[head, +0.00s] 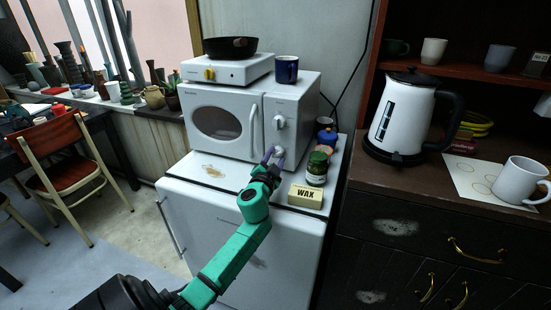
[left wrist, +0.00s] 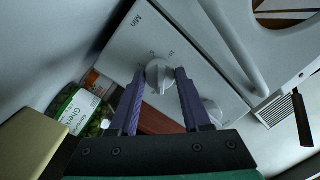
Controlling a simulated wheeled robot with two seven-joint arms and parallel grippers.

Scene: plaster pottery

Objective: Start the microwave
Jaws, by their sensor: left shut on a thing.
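The white microwave (head: 222,122) stands on a white cabinet, its door closed, with a vertical door handle (head: 253,130). Its upper knob (head: 279,122) shows clear of my gripper in the head view. My left gripper (head: 273,154) is at the lower part of the control panel. In the left wrist view, its purple fingers (left wrist: 160,90) are shut on a round white knob (left wrist: 158,74), one on each side. A second knob (left wrist: 213,110) shows partly behind one finger. The held knob is hidden in the head view. My right gripper is not in view.
A yellow wax block (head: 306,196), a green-labelled jar (head: 317,168) and other small containers stand close right of my gripper. A hot plate (head: 228,69) with a pan (head: 230,47) and a blue mug (head: 286,69) stand on the microwave. A kettle (head: 403,115) is farther right.

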